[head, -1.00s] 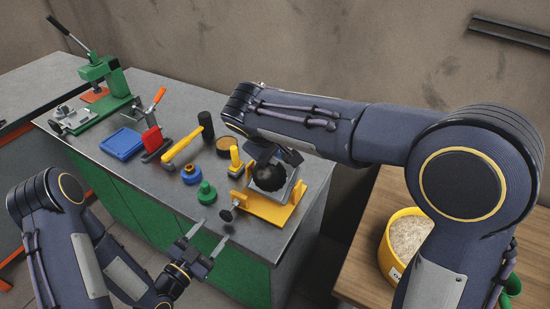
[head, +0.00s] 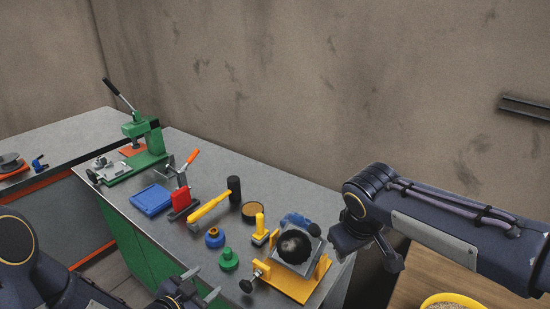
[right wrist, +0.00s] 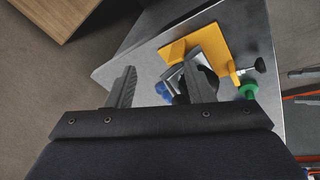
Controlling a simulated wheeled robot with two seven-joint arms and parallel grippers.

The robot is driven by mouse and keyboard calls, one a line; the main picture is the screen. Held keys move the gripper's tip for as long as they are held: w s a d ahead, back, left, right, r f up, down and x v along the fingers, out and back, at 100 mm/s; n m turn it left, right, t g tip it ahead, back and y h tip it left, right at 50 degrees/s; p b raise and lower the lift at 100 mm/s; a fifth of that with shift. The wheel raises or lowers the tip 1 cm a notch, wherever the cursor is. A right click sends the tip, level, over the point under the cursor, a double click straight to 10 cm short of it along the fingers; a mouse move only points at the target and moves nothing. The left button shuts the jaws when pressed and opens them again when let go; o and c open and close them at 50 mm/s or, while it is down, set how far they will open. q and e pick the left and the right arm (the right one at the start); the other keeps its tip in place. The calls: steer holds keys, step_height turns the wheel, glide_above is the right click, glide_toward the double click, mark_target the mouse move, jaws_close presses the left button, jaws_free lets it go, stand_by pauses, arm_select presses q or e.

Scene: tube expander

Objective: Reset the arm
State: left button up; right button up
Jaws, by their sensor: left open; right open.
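My right arm (head: 470,235) comes in from the right in the head view, with its wrist beside the yellow fixture and apart from it. In the right wrist view my right gripper (right wrist: 162,90) is open, its two fingers spread with nothing held between them. My left gripper (head: 200,298) is open and empty at the bottom of the head view, by the table's front edge. The yellow fixture (head: 300,287) holds a grey metal box with a dark round opening (head: 295,246). The fixture also shows beyond my right fingers in the right wrist view (right wrist: 212,42).
The grey table (head: 180,240) carries a green lever press (head: 145,160), a blue tray (head: 151,199), a red-based clamp (head: 182,203), a yellow-handled hammer (head: 208,209), and green (head: 228,260) and blue (head: 214,238) knobs. A wooden table (head: 405,285) with a yellow tub (head: 452,302) stands right.

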arm_select(q)
steer(key=s+a+r+n+g+y, duration=0.3)
steer(key=s+a+r+n+y, duration=0.1)
steer(key=s+a+r+n, duration=0.3)
steer(key=s+d+r+n+g+h, duration=0.1)
steer(key=s+d+r+n, duration=0.1)
steer(key=s, duration=0.6)
steer(key=s+d+r+n+g+h, duration=0.1)
steer(key=s+d+r+n+g, duration=0.1)
steer(key=s, duration=0.6)
steer(key=shift+r+g, duration=0.3)
steer(key=shift+r, duration=0.6)
arm_select(e)
steer(key=s+d+f+m+y, duration=0.1)
steer(key=s+m, duration=0.1)
steer(key=s, duration=0.4)
steer(key=s+d+f+m+t+y, duration=0.1)
steer(key=s+m+y, duration=0.1)
steer(key=s, duration=0.5)
steer(key=s+d+f+m+t+y, duration=0.1)
steer(key=s+d+f+m+y, duration=0.1)
steer(key=s, duration=0.5)
steer(key=shift+m, duration=0.3)
